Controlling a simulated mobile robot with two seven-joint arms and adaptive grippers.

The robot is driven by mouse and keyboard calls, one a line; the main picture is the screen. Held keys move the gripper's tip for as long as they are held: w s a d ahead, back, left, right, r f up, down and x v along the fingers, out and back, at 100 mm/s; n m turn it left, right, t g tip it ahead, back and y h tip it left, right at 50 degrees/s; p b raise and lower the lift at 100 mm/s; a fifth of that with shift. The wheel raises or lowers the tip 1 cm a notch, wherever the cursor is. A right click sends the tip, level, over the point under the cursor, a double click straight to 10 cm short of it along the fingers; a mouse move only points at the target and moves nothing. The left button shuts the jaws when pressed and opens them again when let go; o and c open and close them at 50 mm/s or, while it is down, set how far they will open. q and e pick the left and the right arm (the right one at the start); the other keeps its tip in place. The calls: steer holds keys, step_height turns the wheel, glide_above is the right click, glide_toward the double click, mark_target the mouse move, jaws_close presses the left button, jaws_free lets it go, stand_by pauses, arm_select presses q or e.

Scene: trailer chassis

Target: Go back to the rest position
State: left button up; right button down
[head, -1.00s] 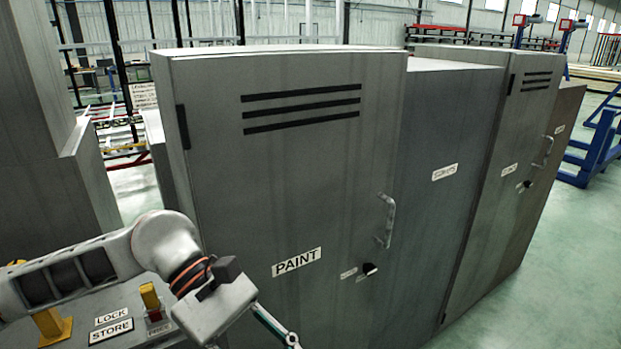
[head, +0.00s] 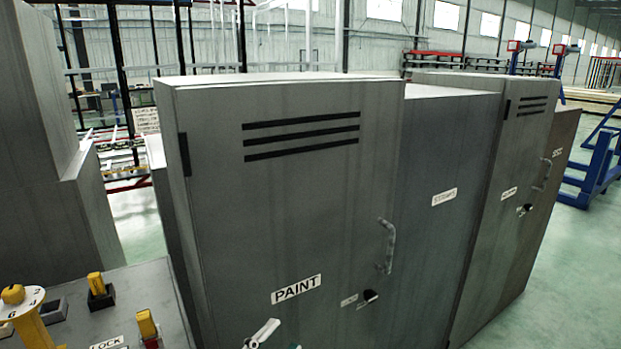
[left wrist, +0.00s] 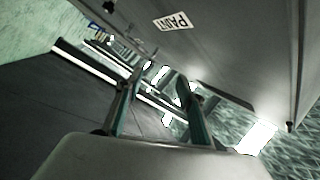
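My left gripper shows only as a small pale piece (head: 262,334) at the bottom edge of the head view, in front of the PAINT cabinet. In the left wrist view, the two fingers of my left gripper (left wrist: 160,84) stand apart with nothing seen between them. The rest of my left arm is out of the head view. My right gripper is in neither view.
The grey PAINT cabinet (head: 290,200) stands close ahead, its door shut. More cabinets (head: 515,190) continue to the right. A console (head: 140,290) with yellow controls is at lower left. Green floor (head: 560,280) is open at right.

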arm_select(q)
steer(key=s+a+f+n+g+y, duration=0.2)
steer(key=s+a+f+n+y, duration=0.1)
steer(key=f, duration=0.7)
steer(key=s+a+f+n+g+y, duration=0.2)
steer(key=s+a+f+n, duration=0.4)
steer(key=f, duration=0.3)
steer(key=s+a+f+n+g+y, duration=0.1)
steer(key=s+a+f+n+y, duration=0.3)
steer(key=f, duration=0.6)
steer(key=shift+s+a+f+n+g+y, duration=0.45)
steer(key=shift+s+n, duration=0.25)
steer(key=shift+s, duration=0.25)
